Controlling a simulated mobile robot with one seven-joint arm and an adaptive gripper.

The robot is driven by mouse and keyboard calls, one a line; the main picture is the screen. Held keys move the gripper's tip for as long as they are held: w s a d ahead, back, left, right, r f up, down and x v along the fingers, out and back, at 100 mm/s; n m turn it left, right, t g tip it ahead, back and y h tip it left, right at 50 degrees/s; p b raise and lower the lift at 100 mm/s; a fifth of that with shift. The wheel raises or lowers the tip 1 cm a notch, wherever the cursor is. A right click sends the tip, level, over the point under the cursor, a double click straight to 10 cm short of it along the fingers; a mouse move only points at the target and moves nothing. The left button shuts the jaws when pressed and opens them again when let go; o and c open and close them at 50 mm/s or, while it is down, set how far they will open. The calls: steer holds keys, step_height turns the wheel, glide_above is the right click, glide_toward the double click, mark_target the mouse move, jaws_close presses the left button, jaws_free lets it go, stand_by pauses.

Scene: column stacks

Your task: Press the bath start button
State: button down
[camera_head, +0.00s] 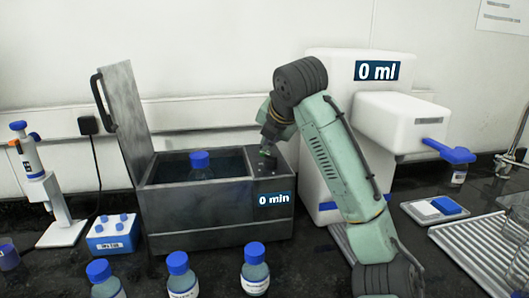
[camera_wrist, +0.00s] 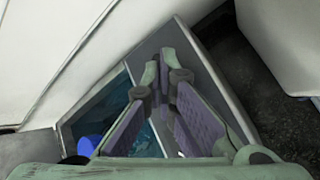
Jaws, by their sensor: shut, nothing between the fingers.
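The grey water bath (camera_head: 195,222) stands in the middle of the counter with its lid (camera_head: 125,105) raised. Its front display (camera_head: 272,199) reads "0 min". A blue-capped bottle (camera_head: 200,160) stands in the water; its cap shows in the wrist view (camera_wrist: 89,147). My gripper (camera_head: 266,152) points down just over the bath's right top panel (camera_head: 268,180). In the wrist view my gripper (camera_wrist: 157,63) is shut and empty above the grey panel (camera_wrist: 205,65). The start button cannot be made out clearly; the fingers may hide it. I cannot tell whether the fingertips touch the panel.
Several blue-capped bottles (camera_head: 178,274) stand in front of the bath. A blue rack (camera_head: 112,235) and a pipette on a stand (camera_head: 48,200) are at left. A white dispenser (camera_head: 400,115) reading "0 ml" stands behind my arm. A small balance (camera_head: 425,212) is at right.

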steer(key=shift+f, duration=0.2)
steer(key=shift+r, duration=0.1)
steer(key=shift+r+p, duration=0.8)
steer(key=shift+p, duration=0.05)
steer(key=shift+r, duration=2.5)
steer(key=shift+f, duration=0.1)
